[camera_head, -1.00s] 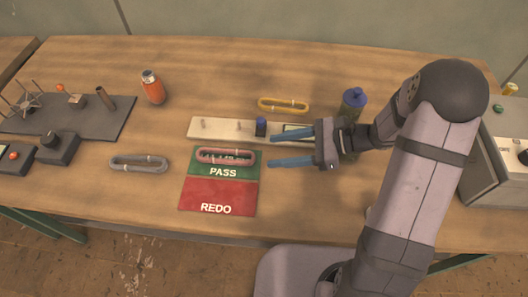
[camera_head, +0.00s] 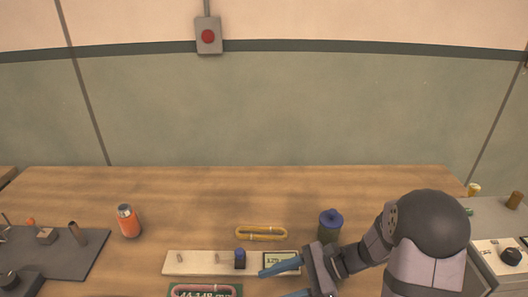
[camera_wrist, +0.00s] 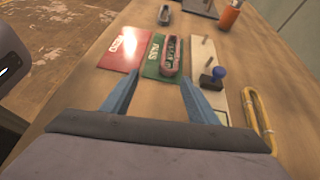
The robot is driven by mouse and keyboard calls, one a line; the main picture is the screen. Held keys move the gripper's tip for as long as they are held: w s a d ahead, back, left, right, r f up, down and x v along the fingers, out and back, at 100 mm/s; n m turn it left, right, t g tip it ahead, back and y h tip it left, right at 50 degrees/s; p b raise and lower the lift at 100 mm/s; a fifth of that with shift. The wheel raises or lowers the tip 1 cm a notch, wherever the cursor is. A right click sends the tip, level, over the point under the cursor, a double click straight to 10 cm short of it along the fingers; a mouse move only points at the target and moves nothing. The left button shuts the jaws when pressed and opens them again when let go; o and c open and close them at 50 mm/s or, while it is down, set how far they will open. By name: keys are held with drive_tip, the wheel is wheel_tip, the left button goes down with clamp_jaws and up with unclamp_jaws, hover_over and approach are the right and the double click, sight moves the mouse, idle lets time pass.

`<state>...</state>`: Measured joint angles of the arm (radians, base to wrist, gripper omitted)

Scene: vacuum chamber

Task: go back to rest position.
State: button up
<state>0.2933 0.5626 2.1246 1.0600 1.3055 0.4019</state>
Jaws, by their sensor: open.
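My gripper (camera_head: 285,281) is open and empty, with its two blue fingers spread above the front part of the wooden table (camera_head: 90,183). In the wrist view the gripper (camera_wrist: 158,92) points toward the green PASS mat (camera_wrist: 151,66) and the red REDO mat (camera_wrist: 118,55). A red oval ring (camera_wrist: 171,57) lies on the PASS mat, ahead of the fingers and apart from them. In the head view only the ring's upper part (camera_head: 203,289) shows at the bottom edge.
A pale board (camera_head: 200,263) with a blue knob (camera_head: 240,258) lies left of my gripper. A grey control box (camera_head: 500,256) is at right. A red button (camera_head: 208,36) is on the wall.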

drive_tip(key=s+n+h, duration=0.1)
drive_tip(key=s+n+g+p, duration=0.1)
drive_tip(key=s, duration=0.1)
drive_tip(key=s+n+h, duration=0.1)
drive_tip(key=shift+s+d+r+g+h, duration=0.3)
drive_tip(key=shift+s+d+r+g, duration=0.05)
drive_tip(key=shift+g, duration=0.05)
drive_tip(key=s+d+n+h, duration=0.1)
drive_tip(key=s+d+n+h+p, duration=0.1)
drive_tip(key=s+n, duration=0.1)
drive_tip(key=s+d+n+h+p, duration=0.1)
drive_tip(key=n+h, duration=0.1)
drive_tip(key=shift+s+d+r+g, duration=0.2)
drive_tip(key=shift+s+d+g, duration=0.1)
drive_tip(key=shift+s, duration=0.1)
drive_tip(key=d+n+h, duration=0.1)
drive_tip(key=s+d+n+h+p, duration=0.1)
drive_tip(key=n, duration=0.1)
drive_tip(key=d+r+n+t+h, duration=0.1)
drive_tip(key=d, duration=0.1)
drive_tip(key=shift+s+d+h+p, duration=0.1)
drive_tip(key=shift+s+h+p, duration=0.2)
drive_tip(key=shift+s, duration=0.05)
drive_tip(key=d+n+h, duration=0.1)
drive_tip(key=d+r+n+t, duration=0.1)
drive_tip(key=n, duration=0.1)
drive_tip(key=d+n+t+h+p, duration=0.1)
drive_tip(key=d+n, duration=0.1)
drive_tip(key=shift+w+r+h, duration=0.3)
drive_tip(key=shift+w+r, duration=0.05)
